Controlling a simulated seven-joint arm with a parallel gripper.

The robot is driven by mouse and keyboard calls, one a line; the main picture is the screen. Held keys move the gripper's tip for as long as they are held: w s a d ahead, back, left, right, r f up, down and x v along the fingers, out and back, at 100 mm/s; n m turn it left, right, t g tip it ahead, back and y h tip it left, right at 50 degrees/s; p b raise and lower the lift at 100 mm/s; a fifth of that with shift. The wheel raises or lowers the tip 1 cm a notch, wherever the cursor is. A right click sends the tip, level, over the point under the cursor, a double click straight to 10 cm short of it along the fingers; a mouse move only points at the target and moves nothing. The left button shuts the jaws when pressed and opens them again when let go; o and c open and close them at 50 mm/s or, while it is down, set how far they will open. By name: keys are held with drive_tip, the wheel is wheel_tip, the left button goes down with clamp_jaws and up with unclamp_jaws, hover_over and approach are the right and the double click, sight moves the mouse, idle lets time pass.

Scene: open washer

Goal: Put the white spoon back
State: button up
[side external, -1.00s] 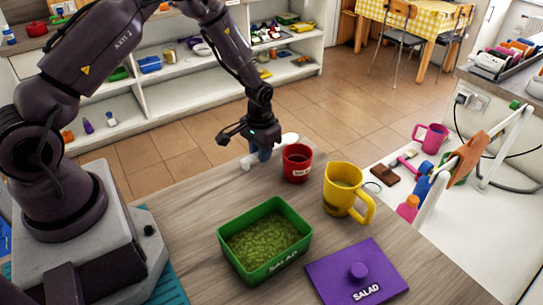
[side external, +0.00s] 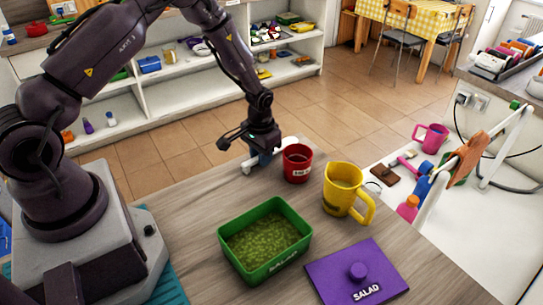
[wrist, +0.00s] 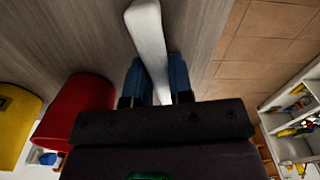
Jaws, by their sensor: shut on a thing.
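The white spoon (side external: 249,163) is held between the blue fingers of my gripper (side external: 264,157), near the far edge of the wooden counter, left of the red mug. In the wrist view, my gripper (wrist: 155,82) has a finger on each side of a long white part of the spoon (wrist: 148,32). The spoon is low, close to the counter; I cannot tell whether it touches it. Part of the spoon is hidden behind my gripper and the red mug.
A green salad box (side external: 221,236) and a purple lid (side external: 383,272) lie nearer. The wooden counter (side external: 195,215) is clear on the left.

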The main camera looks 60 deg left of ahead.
drive_tip(key=o, duration=0.9)
drive_tip(key=shift+c, duration=0.2)
drive_tip(key=c, duration=0.4)
drive_tip(key=shift+r, duration=0.1)
wheel_tip(320, 180, up, 9)
drive_tip(key=shift+f, duration=0.1)
